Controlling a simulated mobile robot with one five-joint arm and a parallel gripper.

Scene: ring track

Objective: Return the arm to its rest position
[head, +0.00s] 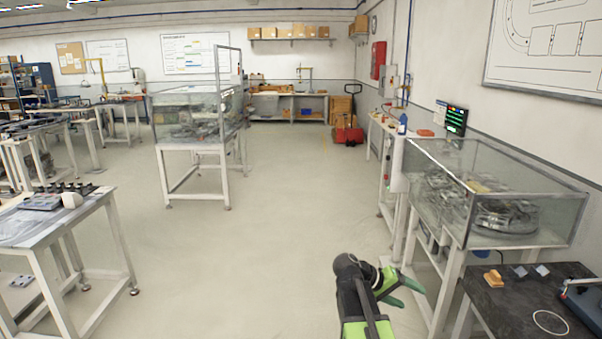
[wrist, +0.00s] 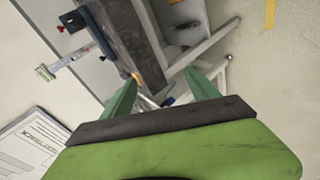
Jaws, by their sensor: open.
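My gripper (head: 402,289) shows in the head view at the lower middle right, at the end of my dark and green arm, stretched toward the right. Its two green fingers are spread apart with nothing between them. In the wrist view the gripper (wrist: 160,90) shows both green fingertips apart, with a dark-topped table and its pale legs beyond them. The gripper is over open floor, just left of the glass-cased bench in the head view.
A glass case (head: 490,210) on a white frame stands close on the right. A dark table (head: 500,300) with small items is at the lower right. A white workbench (head: 60,225) is at the left, another glass case (head: 195,115) farther back. The middle floor is clear.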

